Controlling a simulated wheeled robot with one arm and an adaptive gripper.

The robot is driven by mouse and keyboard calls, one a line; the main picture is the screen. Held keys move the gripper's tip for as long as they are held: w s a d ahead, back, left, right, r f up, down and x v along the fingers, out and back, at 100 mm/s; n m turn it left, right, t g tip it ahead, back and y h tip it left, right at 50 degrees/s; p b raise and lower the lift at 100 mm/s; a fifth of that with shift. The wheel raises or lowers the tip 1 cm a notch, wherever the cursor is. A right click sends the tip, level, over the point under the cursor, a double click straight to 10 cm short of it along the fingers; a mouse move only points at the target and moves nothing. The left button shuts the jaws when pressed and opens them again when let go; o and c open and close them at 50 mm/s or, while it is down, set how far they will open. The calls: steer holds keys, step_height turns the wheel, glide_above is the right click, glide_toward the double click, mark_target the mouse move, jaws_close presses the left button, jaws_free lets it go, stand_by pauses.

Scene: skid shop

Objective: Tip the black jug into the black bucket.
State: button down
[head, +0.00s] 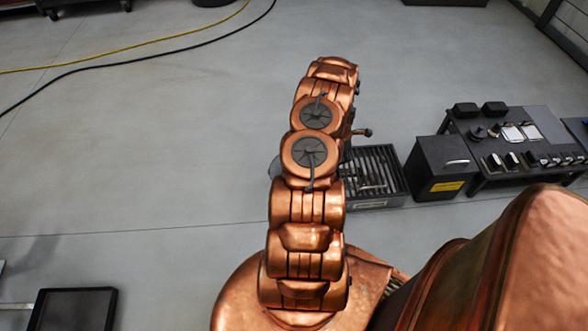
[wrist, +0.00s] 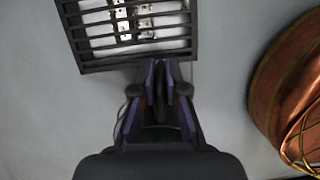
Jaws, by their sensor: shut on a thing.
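My gripper (wrist: 162,75) shows in the wrist view with its fingers close together. A narrow dark thing (wrist: 168,88) sits between them, and I cannot tell what it is from its visible part. In the head view my copper arm hides the gripper. I cannot make out the black jug or the black bucket for certain in either view. A round dark thing (head: 212,2) is cut off at the head view's top edge, too little shown to name.
A black slatted crate (head: 377,204) stands right of my arm; its slats also show beyond my fingertips (wrist: 85,62). Beside it are a black box (head: 428,178) with a yellow label and a low black table (head: 497,178) with small items. Yellow (head: 130,45) and black cables cross open floor.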

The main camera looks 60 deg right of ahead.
steer(key=shift+s+d+f+b, duration=0.2)
steer(key=shift+f+b, duration=0.1)
steer(key=shift+b, duration=0.4)
steer(key=shift+s+d+f+t+b, duration=0.15)
steer(key=shift+s+t+b, duration=0.2)
steer(key=shift+b, duration=0.4)
steer(key=f+b, duration=0.1)
steer(key=b, duration=0.2)
steer(key=s+t+y+b, duration=0.1)
steer(key=b, duration=0.2)
steer(key=shift+d+f+t, duration=0.25)
steer(key=shift+d+f, duration=0.05)
steer(key=shift+f, duration=0.1)
steer(key=shift+f+b, duration=0.1)
steer(key=shift+b, duration=0.6)
